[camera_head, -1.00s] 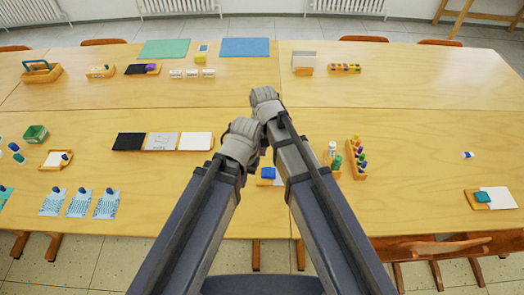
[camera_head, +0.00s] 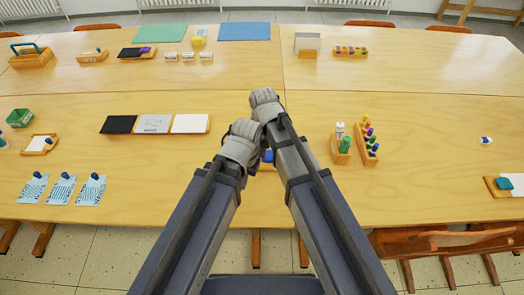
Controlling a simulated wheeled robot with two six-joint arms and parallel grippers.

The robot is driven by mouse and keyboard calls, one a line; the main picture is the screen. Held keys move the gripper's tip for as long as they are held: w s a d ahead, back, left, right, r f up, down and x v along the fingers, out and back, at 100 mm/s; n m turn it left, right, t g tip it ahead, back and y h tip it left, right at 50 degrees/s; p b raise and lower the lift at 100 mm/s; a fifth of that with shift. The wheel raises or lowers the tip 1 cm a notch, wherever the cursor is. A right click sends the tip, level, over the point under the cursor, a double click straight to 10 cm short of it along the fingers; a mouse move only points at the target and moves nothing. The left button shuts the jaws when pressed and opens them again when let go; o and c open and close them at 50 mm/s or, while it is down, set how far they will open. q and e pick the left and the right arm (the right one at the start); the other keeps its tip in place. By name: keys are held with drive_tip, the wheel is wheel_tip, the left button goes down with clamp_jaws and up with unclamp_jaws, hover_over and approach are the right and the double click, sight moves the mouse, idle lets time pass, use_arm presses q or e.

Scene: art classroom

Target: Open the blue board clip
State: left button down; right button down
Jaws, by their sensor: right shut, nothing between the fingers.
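A small blue clip (camera_head: 268,156) shows in the head view in the narrow gap between my two forearms, low in the middle of the table. My arms cover most of it and whatever it is fixed to, so its state is not clear. My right gripper (camera_head: 264,97) is shut and empty, farther from me than the blue clip. My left gripper (camera_head: 243,129) is just left of and nearer than the right one, close against that arm. Its fingers are not clear enough to tell open from shut.
A board with a teal clip (camera_head: 503,184) lies at the right edge. A wooden peg rack (camera_head: 366,152) and bottles stand right of my arms. A three-panel tray (camera_head: 155,123) lies to the left. Bare tabletop (camera_head: 425,120) lies between rack and right side.

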use_arm(q)
drive_tip(key=shift+f+b, duration=0.6)
use_arm(e)
drive_tip(key=shift+a+f, duration=0.15)
drive_tip(key=shift+f, duration=0.4)
use_arm(q)
drive_tip(key=shift+r+p, duration=0.3)
use_arm(e)
drive_tip(key=shift+r, duration=0.3)
use_arm(q)
drive_tip(key=shift+r, duration=0.1)
use_arm(e)
drive_tip(key=shift+r, duration=0.1)
use_arm(q)
drive_tip(key=shift+r+p, duration=0.7)
drive_tip(key=shift+p, duration=0.1)
use_arm(e)
drive_tip(key=shift+r, duration=0.7)
